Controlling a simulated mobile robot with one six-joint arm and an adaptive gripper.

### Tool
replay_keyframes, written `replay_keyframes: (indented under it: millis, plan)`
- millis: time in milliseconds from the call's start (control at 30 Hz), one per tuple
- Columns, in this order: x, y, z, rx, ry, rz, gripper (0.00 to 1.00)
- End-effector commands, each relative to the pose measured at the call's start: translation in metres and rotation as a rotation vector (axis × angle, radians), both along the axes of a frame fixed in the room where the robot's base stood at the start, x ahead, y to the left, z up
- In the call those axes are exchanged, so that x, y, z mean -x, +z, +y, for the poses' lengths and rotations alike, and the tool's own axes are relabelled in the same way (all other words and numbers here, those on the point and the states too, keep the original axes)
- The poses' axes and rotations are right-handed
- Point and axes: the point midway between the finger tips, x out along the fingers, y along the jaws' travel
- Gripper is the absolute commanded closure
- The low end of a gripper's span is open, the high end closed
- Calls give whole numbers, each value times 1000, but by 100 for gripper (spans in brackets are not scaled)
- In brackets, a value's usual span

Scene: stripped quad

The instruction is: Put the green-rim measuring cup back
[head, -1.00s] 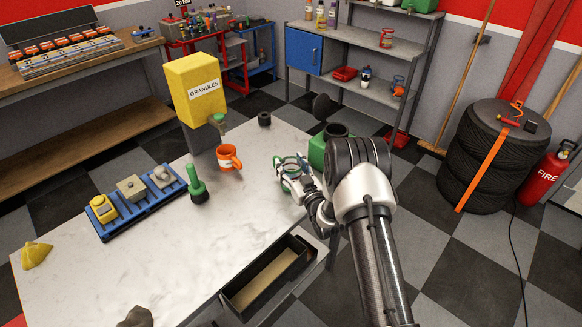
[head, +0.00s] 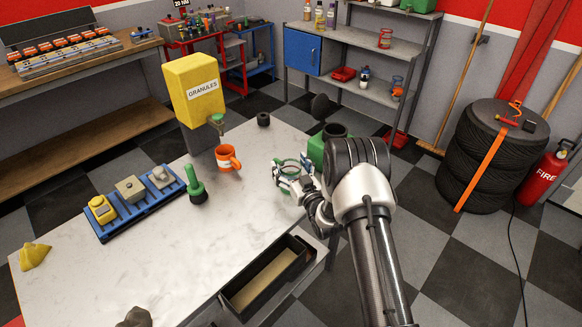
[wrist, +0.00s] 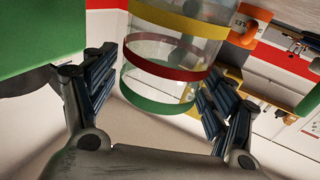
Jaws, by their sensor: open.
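The green-rim measuring cup (wrist: 165,60) is clear, with yellow, red and green bands. In the wrist view it sits between the fingers of my gripper (wrist: 155,95), which is open, with a visible gap beside the cup. In the head view only part of the cup (head: 291,163) shows, its green rim uppermost, on the right side of the white table (head: 130,255). My gripper (head: 284,176) is beside it there and hides part of it.
A green can (head: 317,150) stands close behind the cup. An orange mug (head: 227,158) is to the left, near the yellow granules dispenser (head: 195,90). A green-handled tool (head: 195,185) and a blue tray (head: 112,232) stand farther left. An open drawer (head: 255,300) is at the front.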

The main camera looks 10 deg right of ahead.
Motion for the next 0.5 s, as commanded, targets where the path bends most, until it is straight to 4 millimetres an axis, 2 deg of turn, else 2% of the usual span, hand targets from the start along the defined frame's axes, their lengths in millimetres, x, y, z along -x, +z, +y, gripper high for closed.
replay_keyframes:
  millis: [33,167,500]
  plan:
    - [8,-22,1,-2,0,44,22]
    - [19,-21,-2,-2,0,43,22]
    - [86,-8,-19,-2,-2,14,22]
